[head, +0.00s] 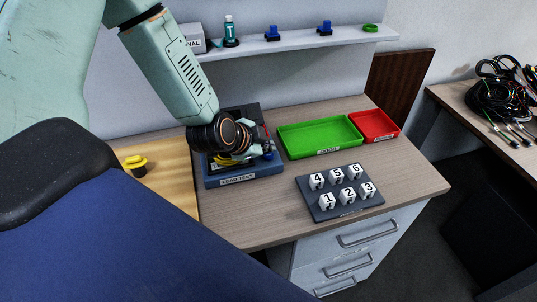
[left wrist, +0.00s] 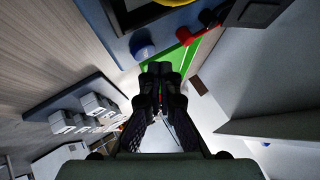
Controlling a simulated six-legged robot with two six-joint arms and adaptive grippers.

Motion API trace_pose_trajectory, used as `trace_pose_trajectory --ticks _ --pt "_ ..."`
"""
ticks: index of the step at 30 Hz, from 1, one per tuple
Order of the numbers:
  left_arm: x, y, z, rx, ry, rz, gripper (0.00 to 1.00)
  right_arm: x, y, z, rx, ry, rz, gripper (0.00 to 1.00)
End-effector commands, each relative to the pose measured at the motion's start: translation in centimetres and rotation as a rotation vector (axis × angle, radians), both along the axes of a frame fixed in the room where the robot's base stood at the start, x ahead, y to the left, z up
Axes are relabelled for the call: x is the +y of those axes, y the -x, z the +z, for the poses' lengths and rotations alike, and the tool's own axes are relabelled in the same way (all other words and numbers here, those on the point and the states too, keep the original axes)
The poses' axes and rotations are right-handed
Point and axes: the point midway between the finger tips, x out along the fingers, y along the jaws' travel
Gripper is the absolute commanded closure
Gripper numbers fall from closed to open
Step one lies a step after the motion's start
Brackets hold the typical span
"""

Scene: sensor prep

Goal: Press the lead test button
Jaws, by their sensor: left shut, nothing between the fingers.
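The lead test box (head: 214,183) is a blue base with a dark upright back and a "LEAD TEST" label on its front. It stands on the desk in the middle of the head view. My left gripper (head: 262,152) is over the box, with its wrist hiding much of the top. In the left wrist view, my left gripper (left wrist: 165,72) has its fingers closed together and empty. A round blue button-like part (left wrist: 143,49) on the box shows just beyond and left of the fingertips, apart from them in the picture. My right gripper is not in view.
A green tray (head: 284,141) and a red tray (head: 391,135) lie right of the box. A dark rack (head: 318,213) with numbered white blocks is in front. A yellow-topped object (head: 136,164) is at left. A shelf (head: 300,37) runs behind.

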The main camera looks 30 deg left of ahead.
Motion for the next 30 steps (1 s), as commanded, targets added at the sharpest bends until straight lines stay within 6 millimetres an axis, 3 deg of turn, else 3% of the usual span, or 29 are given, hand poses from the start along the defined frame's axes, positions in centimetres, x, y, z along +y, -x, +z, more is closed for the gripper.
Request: trace_pose_trajectory --ticks 30 --pt "0.03 0.02 -0.84 0.000 -0.001 -0.001 1.00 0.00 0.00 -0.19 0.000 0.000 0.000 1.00"
